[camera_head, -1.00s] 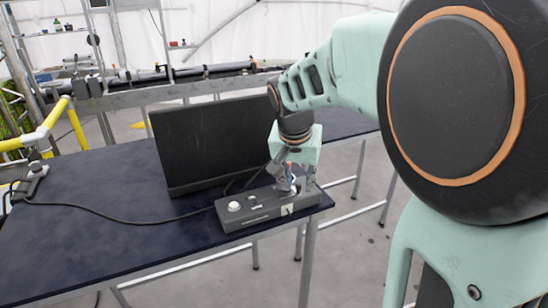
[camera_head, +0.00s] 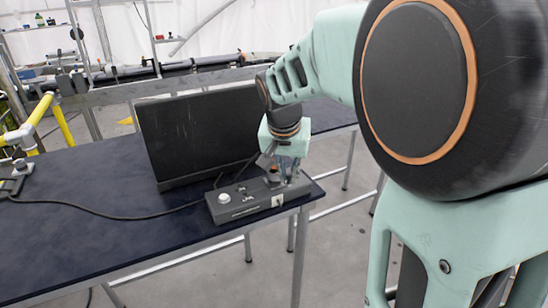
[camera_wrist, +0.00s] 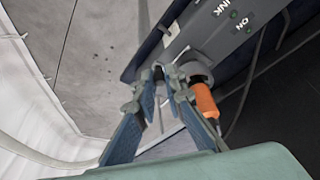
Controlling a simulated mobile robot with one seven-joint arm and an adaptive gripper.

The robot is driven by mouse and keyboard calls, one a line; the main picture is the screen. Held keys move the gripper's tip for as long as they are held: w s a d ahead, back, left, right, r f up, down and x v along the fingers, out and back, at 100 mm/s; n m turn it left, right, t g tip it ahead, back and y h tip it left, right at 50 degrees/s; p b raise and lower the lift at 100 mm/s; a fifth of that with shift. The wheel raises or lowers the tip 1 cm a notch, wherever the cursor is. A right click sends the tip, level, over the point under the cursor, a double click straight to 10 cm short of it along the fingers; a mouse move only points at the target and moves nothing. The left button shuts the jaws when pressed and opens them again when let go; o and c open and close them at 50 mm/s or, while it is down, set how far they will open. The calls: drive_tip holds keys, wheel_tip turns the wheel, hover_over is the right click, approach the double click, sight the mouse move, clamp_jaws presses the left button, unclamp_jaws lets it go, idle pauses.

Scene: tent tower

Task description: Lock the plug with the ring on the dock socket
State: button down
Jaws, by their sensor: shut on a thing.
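The dock is a long dark grey box (camera_head: 238,210) on the table, with a white knob on its left part. The orange plug (camera_wrist: 205,102) sits at the socket end of the dock, inside a grey ring (camera_wrist: 197,74). A little of its orange shows in the head view (camera_head: 273,170). My gripper (camera_wrist: 161,77) is down at the right end of the dock, its fingers close together beside the plug. They are shut on a small part at the ring's side, mostly hidden by the fingertips. In the head view my gripper (camera_head: 284,178) partly covers the socket.
A dark monitor-like panel (camera_head: 200,135) stands just behind the dock. A black cable (camera_head: 110,216) runs left across the dark table (camera_head: 90,245). The table's front edge is close to the dock. A metal rail and yellow pipes are beyond the table.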

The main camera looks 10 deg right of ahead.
drive_tip(key=w+d+n+y+b, duration=0.1)
drive_tip(key=n, duration=0.2)
drive_tip(key=w+d+n+y+b, duration=0.1)
drive_tip(key=n, duration=0.2)
drive_tip(key=w+d+n+y+b, duration=0.1)
drive_tip(key=d+n, duration=0.1)
drive_tip(key=n, duration=0.1)
drive_tip(key=shift+w+d+n+y, duration=0.1)
drive_tip(key=shift+w+n+y, duration=0.2)
drive_tip(key=shift+w+y, duration=0.1)
drive_tip(key=w+n, duration=0.1)
drive_tip(key=n, duration=0.1)
drive_tip(key=w+n+g+y+p, duration=0.1)
drive_tip(key=n, duration=0.1)
drive_tip(key=shift+w+d, duration=0.2)
drive_tip(key=shift+w, duration=0.05)
drive_tip(key=shift+w+a+n+g+y+p, duration=0.1)
drive_tip(key=shift+w+n+g+y+p, duration=0.25)
drive_tip(key=shift+n, duration=0.5)
drive_tip(key=shift+w+a+n+g+y+p, duration=0.15)
drive_tip(key=shift+w+n+g+p, duration=0.2)
drive_tip(key=shift+n, duration=0.5)
drive_tip(key=shift+w, duration=0.1)
